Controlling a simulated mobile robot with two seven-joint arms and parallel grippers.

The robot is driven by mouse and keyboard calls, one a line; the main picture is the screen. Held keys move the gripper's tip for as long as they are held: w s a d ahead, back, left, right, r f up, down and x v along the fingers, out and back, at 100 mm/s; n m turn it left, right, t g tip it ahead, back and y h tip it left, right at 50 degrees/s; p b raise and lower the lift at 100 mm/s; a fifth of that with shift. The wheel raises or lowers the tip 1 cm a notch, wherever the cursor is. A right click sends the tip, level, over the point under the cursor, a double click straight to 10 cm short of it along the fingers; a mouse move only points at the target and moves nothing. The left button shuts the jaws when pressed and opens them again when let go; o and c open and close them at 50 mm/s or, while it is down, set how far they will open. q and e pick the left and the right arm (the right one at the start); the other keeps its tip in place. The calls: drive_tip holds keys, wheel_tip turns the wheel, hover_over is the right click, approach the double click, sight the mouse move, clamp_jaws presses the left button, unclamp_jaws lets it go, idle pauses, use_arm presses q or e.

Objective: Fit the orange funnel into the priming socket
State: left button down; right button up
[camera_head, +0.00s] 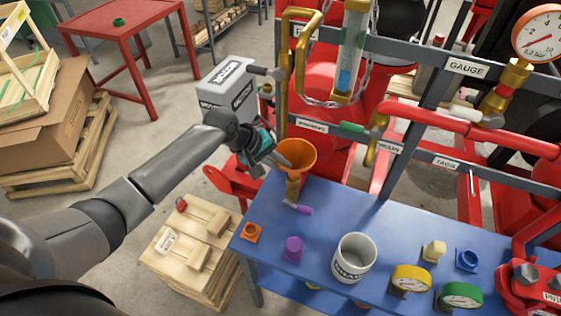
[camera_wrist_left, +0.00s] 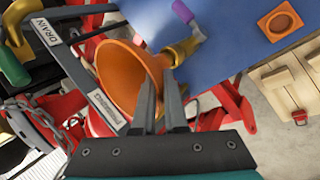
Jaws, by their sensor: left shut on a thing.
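My left gripper (camera_head: 277,156) is shut on the rim of the orange funnel (camera_head: 299,153). In the wrist view both fingers (camera_wrist_left: 160,100) close over the rim, and the wide mouth of the funnel (camera_wrist_left: 122,80) shows beside them. The funnel is mouth-up in the head view. A brass fitting with a purple handle (camera_head: 293,190), apparently the priming socket, is directly below its narrow end. The brass fitting also shows in the wrist view (camera_wrist_left: 187,46). Spout and brass meet in the picture; I cannot tell whether the spout is inside. My right gripper is out of view.
Red pipes and grey rails stand behind the funnel. A grey box (camera_head: 228,90) is close behind my left wrist.

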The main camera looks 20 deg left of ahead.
use_arm(q)
drive_tip(key=shift+f+b, duration=0.3)
drive_tip(key=shift+f, duration=0.55)
drive_tip(key=c, duration=0.9)
unclamp_jaws()
